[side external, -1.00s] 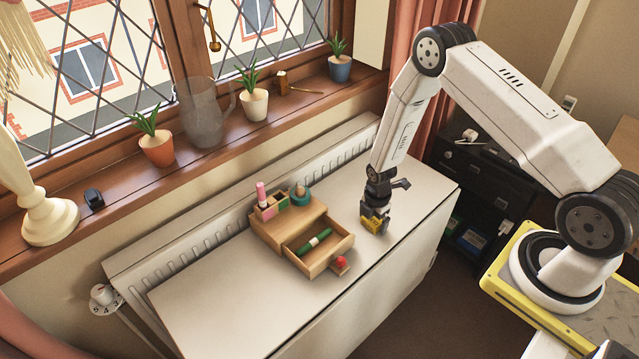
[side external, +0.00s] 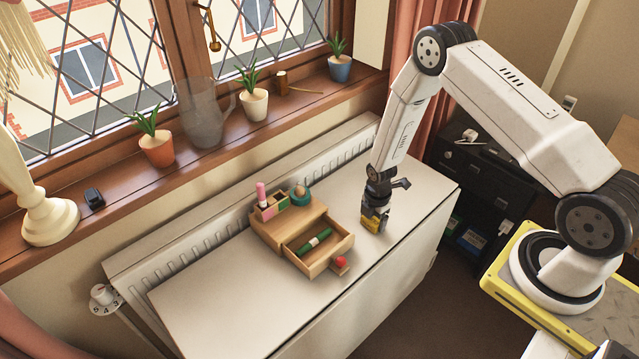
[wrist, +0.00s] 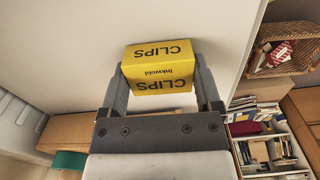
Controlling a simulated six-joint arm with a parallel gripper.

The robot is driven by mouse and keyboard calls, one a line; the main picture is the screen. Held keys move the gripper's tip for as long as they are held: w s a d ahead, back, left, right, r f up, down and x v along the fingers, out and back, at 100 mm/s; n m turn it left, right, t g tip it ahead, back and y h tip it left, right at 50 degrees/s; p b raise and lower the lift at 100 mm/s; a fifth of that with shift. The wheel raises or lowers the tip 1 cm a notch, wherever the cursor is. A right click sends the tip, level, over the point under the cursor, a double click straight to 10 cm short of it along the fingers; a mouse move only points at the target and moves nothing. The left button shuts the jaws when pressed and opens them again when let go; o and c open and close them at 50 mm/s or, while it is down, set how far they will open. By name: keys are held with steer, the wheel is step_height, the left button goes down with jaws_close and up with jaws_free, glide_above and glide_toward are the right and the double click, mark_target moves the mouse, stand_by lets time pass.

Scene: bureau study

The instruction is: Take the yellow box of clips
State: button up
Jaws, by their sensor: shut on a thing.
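The yellow box of clips (wrist: 158,68) sits between the two fingers of my gripper (wrist: 160,82) in the wrist view, with "CLIPS" printed on two faces. In the side external view my gripper (side external: 375,212) points down at the right part of the white table, shut on the yellow box (side external: 371,224). The fingers partly cover the box there. The box is at or very near the table top; I cannot tell whether it touches.
A wooden desk organizer (side external: 283,231) with an open drawer holding a green item (side external: 315,240) stands left of my gripper. The white table (side external: 230,300) is clear at the left. Potted plants line the windowsill.

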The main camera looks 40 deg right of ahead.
steer(key=shift+r, duration=0.75)
steer(key=s+a+r, duration=0.2)
steer(key=s+r, duration=0.9)
steer(key=s, duration=0.2)
steer(key=shift+s+a+r, duration=0.15)
steer(key=shift+s, duration=0.25)
